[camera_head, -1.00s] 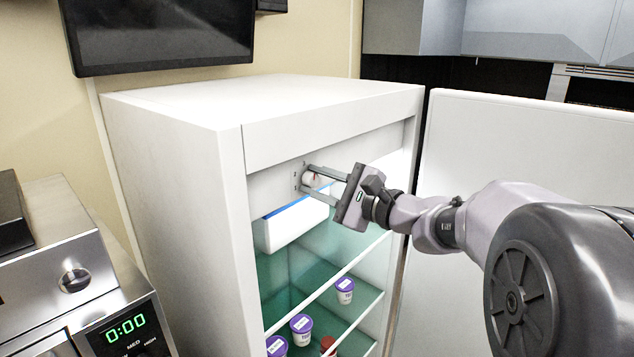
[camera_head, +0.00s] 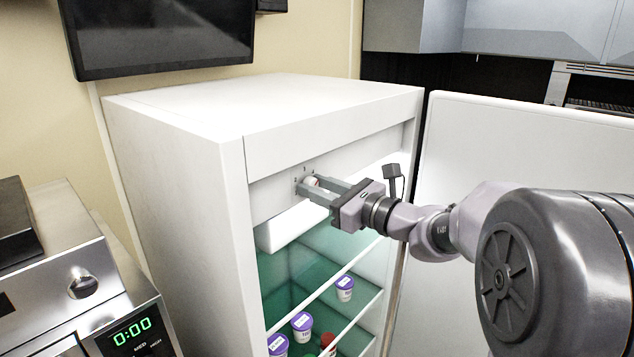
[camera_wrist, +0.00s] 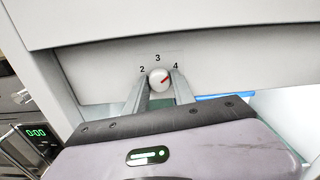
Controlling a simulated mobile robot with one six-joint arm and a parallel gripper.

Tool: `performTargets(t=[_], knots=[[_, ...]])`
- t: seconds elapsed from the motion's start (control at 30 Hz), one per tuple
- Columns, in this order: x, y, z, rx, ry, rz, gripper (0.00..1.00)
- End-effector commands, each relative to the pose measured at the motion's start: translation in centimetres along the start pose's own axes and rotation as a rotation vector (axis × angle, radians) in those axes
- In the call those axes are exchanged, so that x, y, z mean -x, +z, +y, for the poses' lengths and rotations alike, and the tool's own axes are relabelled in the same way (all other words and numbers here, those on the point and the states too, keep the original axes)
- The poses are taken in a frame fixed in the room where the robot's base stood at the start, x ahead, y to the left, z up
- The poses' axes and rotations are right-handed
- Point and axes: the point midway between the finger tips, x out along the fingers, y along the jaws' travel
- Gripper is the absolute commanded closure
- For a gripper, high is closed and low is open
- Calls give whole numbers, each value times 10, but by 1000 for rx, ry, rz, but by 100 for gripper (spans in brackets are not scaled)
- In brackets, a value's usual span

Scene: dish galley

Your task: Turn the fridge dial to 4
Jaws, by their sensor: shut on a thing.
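The fridge dial (camera_wrist: 159,77) is a small white round knob with a red mark, on the white panel at the top inside the open fridge (camera_head: 180,150). The numbers 2, 3 and 4 show around it in the wrist view. The red mark points up and right, roughly towards the 4. My gripper (camera_wrist: 160,88) is shut on the dial, one finger on its left and one on its right in the wrist view. In the head view the fingers of my gripper (camera_head: 316,188) partly hide the dial.
The fridge door (camera_head: 520,170) stands open on the right. Below the dial are a white box (camera_head: 290,226) and glass shelves with several purple-lidded tubs (camera_head: 344,288). A steel appliance with a green 0:00 display (camera_head: 132,331) stands at the left.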

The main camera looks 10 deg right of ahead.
Motion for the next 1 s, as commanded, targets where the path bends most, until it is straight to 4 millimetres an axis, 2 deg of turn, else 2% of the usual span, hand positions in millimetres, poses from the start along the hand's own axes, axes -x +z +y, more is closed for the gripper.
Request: performTargets(t=[0.3, 0.83, 0.87, 0.97, 1.0], knots=[[0, -1, 0, -108, 0, 2, 100], [0, -2, 0, -128, 0, 2, 100], [0, -2, 0, -128, 0, 2, 68], [0, -1, 0, -127, 0, 2, 49], [0, -1, 0, -127, 0, 2, 49]])
